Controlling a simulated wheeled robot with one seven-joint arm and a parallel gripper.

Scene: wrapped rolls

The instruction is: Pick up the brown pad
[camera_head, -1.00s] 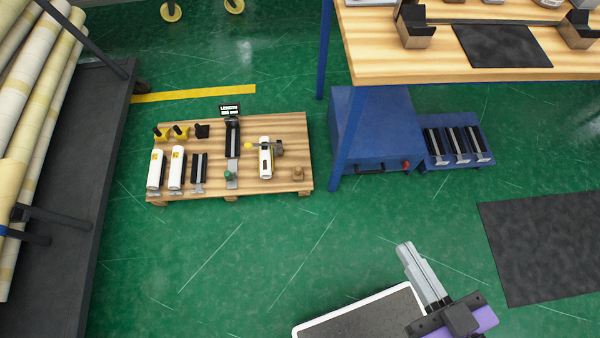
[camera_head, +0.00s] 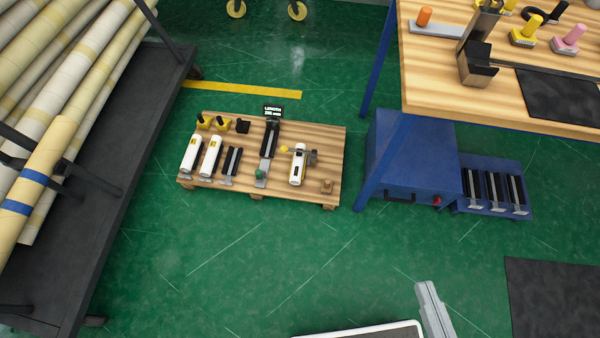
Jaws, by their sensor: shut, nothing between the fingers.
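A small brown pad with a knob on top (camera_head: 327,186) sits at the front right corner of the low wooden pallet (camera_head: 222,128). It stands upright, apart from the white device to its left. My gripper (camera_head: 428,287) shows as a grey shape at the bottom edge, right of the middle. It is shut and empty, over the green floor, well below and right of the pad in the picture. The rest of my arm is out of the frame.
White and black tools (camera_head: 298,165) and yellow-based pieces (camera_head: 204,121) share the pallet. A blue cabinet (camera_head: 411,160) and the wooden table (camera_head: 480,90) stand to the right. A rack of rolls (camera_head: 65,120) is at the left.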

